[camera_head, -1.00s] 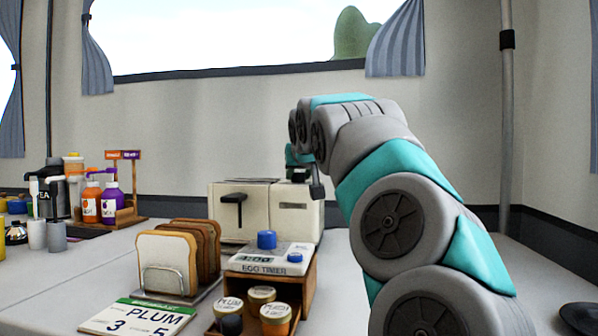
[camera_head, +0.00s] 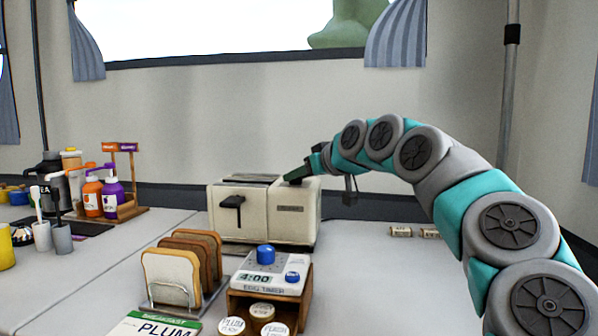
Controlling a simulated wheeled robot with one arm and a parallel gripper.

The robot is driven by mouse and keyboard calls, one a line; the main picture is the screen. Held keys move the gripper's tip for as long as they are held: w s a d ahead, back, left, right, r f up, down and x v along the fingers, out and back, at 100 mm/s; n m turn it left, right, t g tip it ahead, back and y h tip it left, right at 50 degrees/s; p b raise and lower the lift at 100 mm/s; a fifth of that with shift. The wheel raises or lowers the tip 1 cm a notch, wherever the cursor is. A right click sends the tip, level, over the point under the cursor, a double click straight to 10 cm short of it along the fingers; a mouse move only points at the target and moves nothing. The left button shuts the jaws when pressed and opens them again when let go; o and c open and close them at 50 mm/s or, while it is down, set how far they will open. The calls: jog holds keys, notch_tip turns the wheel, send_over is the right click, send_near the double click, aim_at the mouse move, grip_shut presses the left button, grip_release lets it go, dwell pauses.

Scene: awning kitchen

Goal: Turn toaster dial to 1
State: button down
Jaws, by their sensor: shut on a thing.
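The cream toaster (camera_head: 262,222) stands on the counter in the middle of the head view. It has a black lever (camera_head: 232,202) on its front and slots on top. My gripper (camera_head: 297,178) reaches in from the right and is low over the top of the toaster's right end. It is shut on the dark dial there. The fingertips and dial are small and dark, so the dial's markings and setting cannot be read.
In front of the toaster are an egg timer (camera_head: 265,273) on a wooden box with jars, and a toast rack (camera_head: 175,288) with bread. Bottles (camera_head: 113,200) stand in a caddy at left. The counter right of the toaster is mostly clear, with small cylinders (camera_head: 400,232).

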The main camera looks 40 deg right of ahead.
jog(key=c, duration=0.5)
grip_release()
jog(key=v, duration=0.7)
jog(key=shift+s+r, duration=0.15)
jog(key=shift+s, duration=0.25)
